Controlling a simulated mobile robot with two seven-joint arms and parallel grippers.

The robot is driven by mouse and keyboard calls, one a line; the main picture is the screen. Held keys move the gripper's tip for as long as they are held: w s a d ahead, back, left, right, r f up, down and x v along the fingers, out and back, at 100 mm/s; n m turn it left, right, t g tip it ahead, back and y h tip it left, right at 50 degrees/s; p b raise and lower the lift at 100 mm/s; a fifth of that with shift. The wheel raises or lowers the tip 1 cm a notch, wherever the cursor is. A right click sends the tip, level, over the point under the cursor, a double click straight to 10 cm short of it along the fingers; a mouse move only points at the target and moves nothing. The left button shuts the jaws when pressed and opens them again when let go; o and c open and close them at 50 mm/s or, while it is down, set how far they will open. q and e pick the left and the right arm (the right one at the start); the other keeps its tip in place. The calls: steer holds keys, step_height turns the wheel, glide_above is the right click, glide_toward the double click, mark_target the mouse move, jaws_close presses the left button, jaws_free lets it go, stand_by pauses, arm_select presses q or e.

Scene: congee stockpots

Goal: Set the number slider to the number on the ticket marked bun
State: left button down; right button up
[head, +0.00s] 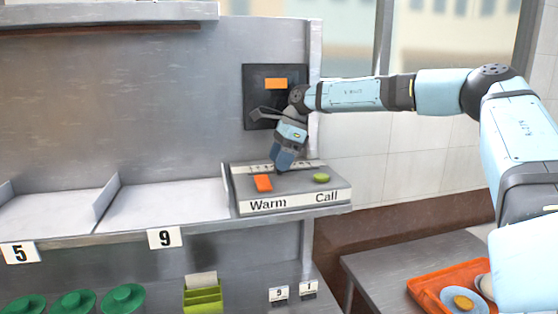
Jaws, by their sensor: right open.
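A grey control box (250,205) stands on the shelf, with a pale number scale (312,166) along its back. My right gripper (282,166) points down over this scale and hides its middle. It is open, and I cannot tell whether it touches the slider, whose knob I cannot make out. Two small cards (279,294) reading about 9 and 1 hang low; any word on them is too small to read. No ticket legibly marked bun shows. My left gripper is out of view.
The box also carries an orange Warm switch (263,183) and a green Call button (321,178). A black panel (258,105) is behind the gripper. Shelf labels read 5 (20,253) and 9 (165,238). A green holder (203,298), green lids (123,298) and an orange tray (424,291) are lower.

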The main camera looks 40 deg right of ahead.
steer(key=shift+a+f, duration=0.1)
steer(key=shift+f, duration=0.3)
steer(key=shift+c, duration=0.4)
jaws_close()
steer(key=shift+s+d+b, duration=0.15)
steer(key=shift+s+d, duration=0.1)
steer(key=shift+d, duration=0.3)
steer(key=shift+s+d+b, duration=0.15)
steer(key=shift+s+d, duration=0.1)
steer(key=shift+d, duration=0.25)
steer(key=shift+o, duration=0.4)
jaws_free()
steer(key=shift+a, duration=0.1)
steer(key=shift+r, duration=0.1)
steer(key=v, duration=1.3)
steer(key=shift+r, duration=0.3)
steer(key=shift+d, duration=0.25)
